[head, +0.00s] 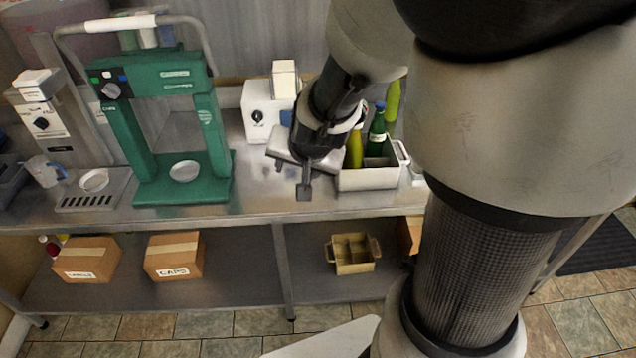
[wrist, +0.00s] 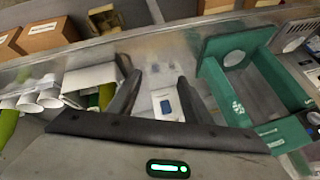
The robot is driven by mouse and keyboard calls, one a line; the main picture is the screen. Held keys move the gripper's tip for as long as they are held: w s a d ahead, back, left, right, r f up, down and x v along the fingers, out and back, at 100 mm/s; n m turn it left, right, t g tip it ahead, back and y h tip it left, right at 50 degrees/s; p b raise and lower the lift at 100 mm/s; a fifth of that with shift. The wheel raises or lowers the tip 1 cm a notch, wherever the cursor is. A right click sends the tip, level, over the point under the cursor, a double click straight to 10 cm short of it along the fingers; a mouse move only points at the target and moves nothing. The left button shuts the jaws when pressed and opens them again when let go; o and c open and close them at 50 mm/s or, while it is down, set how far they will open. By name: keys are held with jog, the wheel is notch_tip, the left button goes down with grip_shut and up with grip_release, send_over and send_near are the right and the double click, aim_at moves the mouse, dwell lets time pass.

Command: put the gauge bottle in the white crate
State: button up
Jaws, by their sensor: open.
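The white crate (head: 368,180) stands on the metal counter, right of my gripper. It also shows at the left in the wrist view (wrist: 88,78). A dark green bottle (head: 377,128) and yellow-green bottles (head: 355,150) stand in or behind it; my arm partly hides them. I cannot tell which bottle, if any, is the gauge bottle. My gripper (head: 304,186) hangs above the counter's front part, left of the crate. In the wrist view its two fingers (wrist: 156,95) are apart with nothing gripped. A small pale object with a dark blue patch (wrist: 166,104) shows beyond and between them.
A green machine (head: 184,125) stands left of my gripper, with a white device (head: 262,112) at the back. A cup (head: 46,171) is far left. Boxes (head: 174,256) and a brass-coloured container (head: 352,254) sit on the lower shelf. Counter between machine and crate is partly clear.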

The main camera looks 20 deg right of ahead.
jog(key=s+a+r+n, duration=0.1)
jog(key=s+r+n, duration=0.2)
jog(key=s+r, duration=0.3)
jog(key=s+a+r+n+g, duration=0.1)
jog(key=s+r+n, duration=0.2)
jog(key=s, duration=1)
notch_tip(320, 180, up, 4)
jog(key=shift+s+a+f+n, duration=0.1)
jog(key=shift+s+a+n, duration=0.15)
jog(key=shift+s+n, duration=0.05)
jog(key=shift+w, duration=0.1)
jog(key=c, duration=0.3)
jog(key=shift+d, duration=0.1)
jog(key=shift+c, duration=0.3)
